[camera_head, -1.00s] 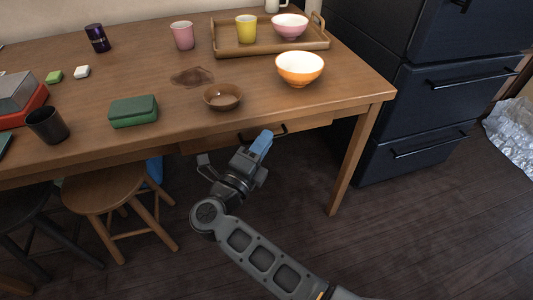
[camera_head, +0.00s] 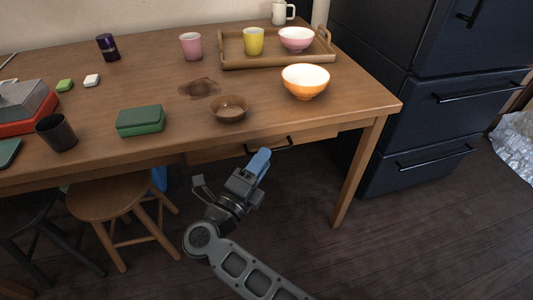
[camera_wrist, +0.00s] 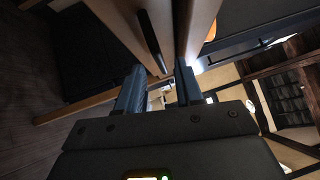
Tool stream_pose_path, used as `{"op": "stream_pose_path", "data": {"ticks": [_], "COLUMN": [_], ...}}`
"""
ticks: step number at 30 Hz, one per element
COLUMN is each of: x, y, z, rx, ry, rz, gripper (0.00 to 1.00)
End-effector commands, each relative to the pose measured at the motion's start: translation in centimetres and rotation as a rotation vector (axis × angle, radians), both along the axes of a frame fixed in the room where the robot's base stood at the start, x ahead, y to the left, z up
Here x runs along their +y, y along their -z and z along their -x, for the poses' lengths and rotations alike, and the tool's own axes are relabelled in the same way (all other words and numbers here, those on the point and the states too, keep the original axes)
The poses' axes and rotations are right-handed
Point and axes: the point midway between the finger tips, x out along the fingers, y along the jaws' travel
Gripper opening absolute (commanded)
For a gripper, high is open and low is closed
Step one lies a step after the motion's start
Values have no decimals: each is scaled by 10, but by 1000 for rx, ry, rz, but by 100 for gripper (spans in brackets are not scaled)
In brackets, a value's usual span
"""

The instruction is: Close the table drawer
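The table drawer's wooden front (camera_head: 215,153) is under the near edge of the table (camera_head: 330,112), with a black bar handle (camera_head: 282,144). In the wrist view the handle (camera_wrist: 152,40) runs along the drawer front (camera_wrist: 118,22), and a narrow dark gap separates that front from the table edge (camera_wrist: 202,22). How far the drawer stands out is hard to tell. My gripper (camera_head: 260,161) is just in front of the drawer, by the handle's left end. Its two blue fingers, also in the wrist view (camera_wrist: 160,85), are apart with nothing held between them. Contact with the drawer cannot be told.
A wooden stool (camera_head: 104,197) stands under the table at left. The table's front right leg (camera_head: 358,172) and a dark cabinet (camera_head: 425,140) are at right. An orange bowl (camera_head: 305,82) and brown bowl (camera_head: 229,109) sit above the drawer. Floor in front is clear.

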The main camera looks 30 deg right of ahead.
Motion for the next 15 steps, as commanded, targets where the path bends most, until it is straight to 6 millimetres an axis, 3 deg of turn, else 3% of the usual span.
{"op": "stream_pose_path", "data": {"ticks": [6, 15], "x": [30, 40], "y": [4, 7], "z": [16, 22], "rx": [0, -1], "ry": [-3, 0], "rz": [-1, 0], "gripper": [36, 36]}}
